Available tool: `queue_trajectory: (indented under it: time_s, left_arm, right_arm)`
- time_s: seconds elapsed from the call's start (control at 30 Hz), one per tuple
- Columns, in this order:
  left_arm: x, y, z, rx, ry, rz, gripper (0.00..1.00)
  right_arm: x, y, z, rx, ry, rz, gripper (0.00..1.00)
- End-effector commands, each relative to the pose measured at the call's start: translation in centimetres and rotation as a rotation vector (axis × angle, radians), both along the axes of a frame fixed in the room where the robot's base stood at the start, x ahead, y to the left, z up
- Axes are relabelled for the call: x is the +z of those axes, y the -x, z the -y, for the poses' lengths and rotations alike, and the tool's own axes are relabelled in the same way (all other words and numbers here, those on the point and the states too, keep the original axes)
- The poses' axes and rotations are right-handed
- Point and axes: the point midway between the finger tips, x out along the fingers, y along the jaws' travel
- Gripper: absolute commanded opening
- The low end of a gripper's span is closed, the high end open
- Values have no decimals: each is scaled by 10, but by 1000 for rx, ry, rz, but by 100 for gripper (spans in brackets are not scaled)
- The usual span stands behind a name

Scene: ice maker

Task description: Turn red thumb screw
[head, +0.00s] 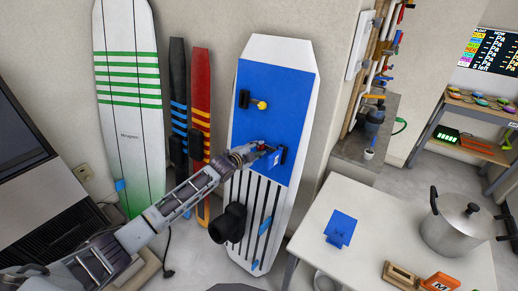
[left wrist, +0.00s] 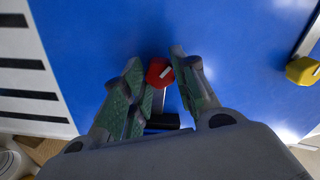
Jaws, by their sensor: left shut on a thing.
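The red thumb screw (left wrist: 160,72) shows in the left wrist view between the fingertips of my left gripper (left wrist: 158,64). It sits against the blue upper face of the white board (head: 265,90), beside a black bracket (left wrist: 163,122). In the head view my left gripper (head: 268,153) reaches the lower part of the blue face and hides the screw. The gripper is shut on the red screw. A yellow knob (head: 262,105) on a black bracket sits higher on the blue face and shows at the right of the wrist view (left wrist: 303,71). My right gripper is not in view.
The board leans on the wall, with a black cylindrical thing (head: 229,223) low on its front. A green-striped board (head: 128,90) and skis (head: 200,130) stand left. A white table (head: 375,225) with a pot (head: 466,222) stands right.

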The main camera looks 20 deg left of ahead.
Motion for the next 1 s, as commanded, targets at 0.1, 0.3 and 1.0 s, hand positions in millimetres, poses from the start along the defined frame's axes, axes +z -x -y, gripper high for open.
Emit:
queue_trajectory:
  time_s: [0.1, 0.3, 1.0]
  left_arm:
    - [0, 0, 0, -2, -11, 2, 11]
    - [0, 0, 0, -33, -129, 44, 11]
    - [0, 0, 0, -79, -304, 108, 11]
  right_arm:
    - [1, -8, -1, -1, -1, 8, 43]
    - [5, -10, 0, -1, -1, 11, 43]
    - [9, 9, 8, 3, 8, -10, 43]
